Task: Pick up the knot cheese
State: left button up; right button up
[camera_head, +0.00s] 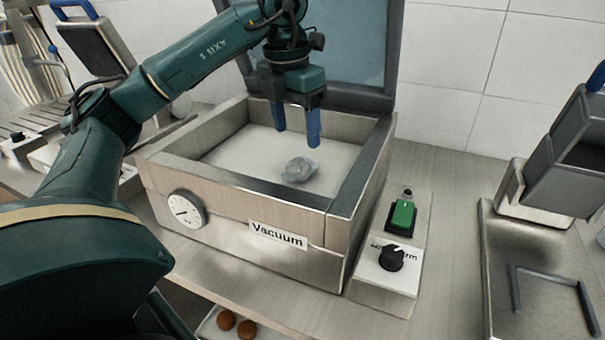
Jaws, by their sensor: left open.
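A small pale, whitish-grey lump, likely the knot cheese (299,169), lies on the white floor inside the metal box labelled "Vacuum" (240,192). My left gripper (297,138) points down over the inside of this box, with its two blue fingers apart and nothing between them. The fingertips appear above and slightly behind the lump, apart from it. My right gripper is not in view.
The box's raised lid (350,50) stands behind my left gripper. The box walls surround the lump. A control panel with a green switch (403,215) and black knob (392,257) is at right. Another metal machine (545,270) stands further right.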

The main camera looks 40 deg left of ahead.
aim_at(299, 162)
pick_arm(q)
jog(key=f, duration=0.8)
jog(key=shift+w, duration=0.4)
jog(key=c, duration=1.1)
